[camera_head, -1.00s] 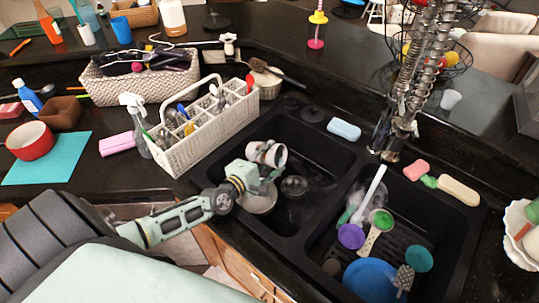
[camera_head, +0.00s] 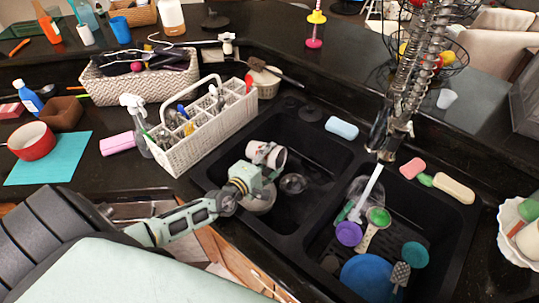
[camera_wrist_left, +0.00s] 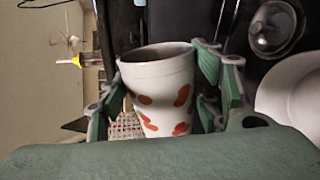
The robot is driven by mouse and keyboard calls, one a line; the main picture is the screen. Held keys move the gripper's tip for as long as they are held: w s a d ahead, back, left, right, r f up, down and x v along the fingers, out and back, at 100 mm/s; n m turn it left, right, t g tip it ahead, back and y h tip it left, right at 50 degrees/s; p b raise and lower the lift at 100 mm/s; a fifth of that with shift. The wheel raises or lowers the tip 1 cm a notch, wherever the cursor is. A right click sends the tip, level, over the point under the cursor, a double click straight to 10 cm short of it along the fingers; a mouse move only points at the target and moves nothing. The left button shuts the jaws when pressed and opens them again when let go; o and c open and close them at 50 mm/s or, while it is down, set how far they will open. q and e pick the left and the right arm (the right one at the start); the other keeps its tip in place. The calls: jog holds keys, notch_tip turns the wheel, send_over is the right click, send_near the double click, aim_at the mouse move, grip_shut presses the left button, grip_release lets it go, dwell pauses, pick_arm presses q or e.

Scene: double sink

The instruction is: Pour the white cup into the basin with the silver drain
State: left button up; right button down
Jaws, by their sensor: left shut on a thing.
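The white cup (camera_head: 279,157) with orange-red spots is over the left basin (camera_head: 305,142). My left gripper (camera_head: 266,155) is shut around its side. In the left wrist view, the cup (camera_wrist_left: 155,92) sits between the two fingers, one on each side. The cup lies tipped on its side, its mouth facing right in the head view; its contents cannot be made out. A round silvery drain (camera_head: 293,184) shows on the floor of the left basin, to the lower right of the cup. My right gripper is not in view.
A plate or bowl (camera_head: 262,199) lies in the left basin below my gripper. The right basin holds a blue plate (camera_head: 368,279) and several utensils. A white caddy (camera_head: 205,130) stands left of the sink; the faucet (camera_head: 395,135) rises behind it.

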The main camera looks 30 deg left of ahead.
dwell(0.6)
pick_arm(q)
jog(key=shift+d+r+m+p, duration=0.25)
jog(key=shift+r+m+p, duration=0.25)
jog(key=shift+p, duration=0.85)
jog(key=shift+f, duration=0.25)
